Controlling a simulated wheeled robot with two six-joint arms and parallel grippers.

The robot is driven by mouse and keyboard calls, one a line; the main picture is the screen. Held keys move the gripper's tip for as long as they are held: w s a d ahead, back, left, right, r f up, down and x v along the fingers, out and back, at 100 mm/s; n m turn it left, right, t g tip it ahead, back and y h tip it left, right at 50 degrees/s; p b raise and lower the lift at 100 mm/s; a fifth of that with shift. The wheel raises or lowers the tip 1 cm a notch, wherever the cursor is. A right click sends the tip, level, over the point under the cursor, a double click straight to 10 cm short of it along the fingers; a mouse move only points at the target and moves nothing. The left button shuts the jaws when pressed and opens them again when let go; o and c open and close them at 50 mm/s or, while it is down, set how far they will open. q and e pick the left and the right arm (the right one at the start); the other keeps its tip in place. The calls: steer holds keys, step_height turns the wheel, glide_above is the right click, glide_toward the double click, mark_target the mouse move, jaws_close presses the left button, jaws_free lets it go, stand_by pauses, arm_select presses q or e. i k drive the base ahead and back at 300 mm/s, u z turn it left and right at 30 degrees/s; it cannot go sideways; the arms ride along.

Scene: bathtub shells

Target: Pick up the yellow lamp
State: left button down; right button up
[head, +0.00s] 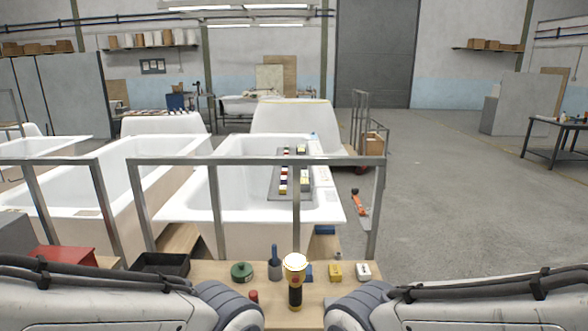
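My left arm comes in from the lower left and my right arm from the lower right. Neither gripper shows; both are below or outside the frame. Nothing is seen holding the lamp.
Close around the lamp are a green round tin (242,272), a dark cup with a tool (275,265), a yellow block (335,272) and a white block (363,271). A metal frame (250,161) rises behind the bench, before white bathtub shells (185,200). Open floor lies right.

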mark_target(295, 263)
steer(key=z, duration=0.05)
steer(key=k, duration=0.4)
steer(key=u, duration=1.2)
steer(key=i, duration=0.8)
steer(key=z, duration=0.5)
steer(key=i, duration=0.7)
steer(key=z, duration=0.7)
